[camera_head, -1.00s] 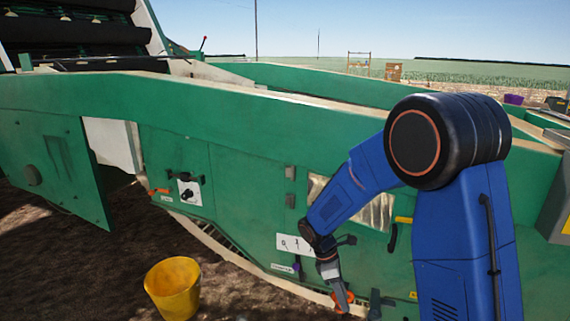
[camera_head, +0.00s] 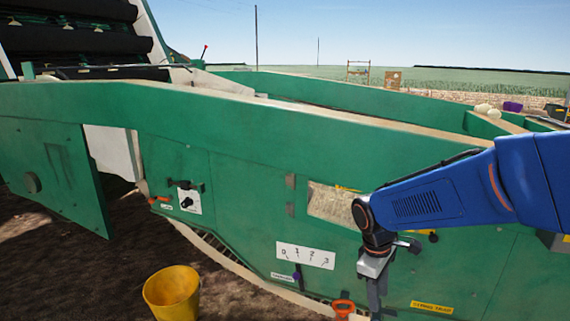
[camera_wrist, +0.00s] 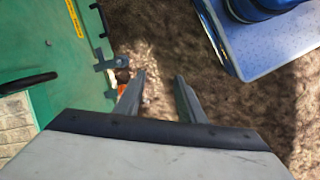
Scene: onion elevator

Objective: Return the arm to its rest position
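My blue arm (camera_head: 450,190) reaches in from the right in the head view, with its wrist bent down. My gripper (camera_head: 377,305) points downward in front of the green elevator's side panel (camera_head: 240,180). In the wrist view my gripper (camera_wrist: 160,85) shows two fingers spread apart, with only brown soil visible between them. It holds nothing there.
A 0-to-3 scale plate (camera_head: 305,255), an orange handle (camera_head: 343,308) and a black knob on a white plate (camera_head: 189,201) are on the panel. A yellow bucket (camera_head: 172,292) stands on the soil. A panel door (camera_head: 65,175) hangs open at left.

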